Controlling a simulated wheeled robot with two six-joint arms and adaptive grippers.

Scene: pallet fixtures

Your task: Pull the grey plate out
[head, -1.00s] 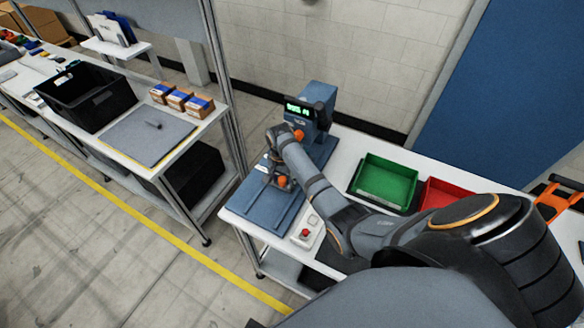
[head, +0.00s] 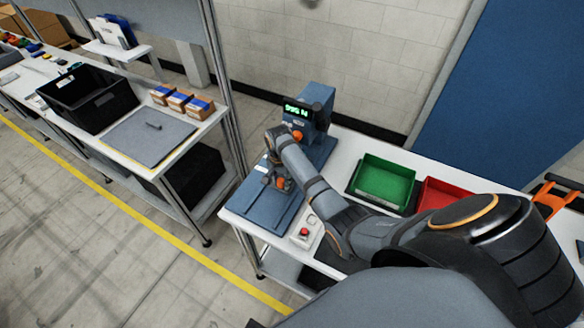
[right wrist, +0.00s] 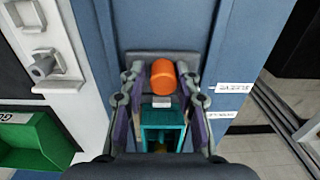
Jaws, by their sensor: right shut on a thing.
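The grey plate shows in the right wrist view as a dark grey edge (right wrist: 138,58) lying on the blue fixture bed (right wrist: 100,40). An orange knob (right wrist: 164,76) stands at its middle. My right gripper (right wrist: 162,84) has its fingertips on both sides of the knob and is shut on it. A teal block (right wrist: 162,122) shows between the fingers, nearer the wrist. In the head view my right gripper (head: 276,183) is low over the blue fixture base (head: 255,208) and hides most of the plate. My left gripper is not in view.
The blue machine head (head: 313,105) with a green-lettered display rises behind the gripper. A green bin (head: 383,183) and a red bin (head: 440,193) stand to the right. A button box (head: 306,233) sits at the table's front edge. The fixture base's near left part is bare.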

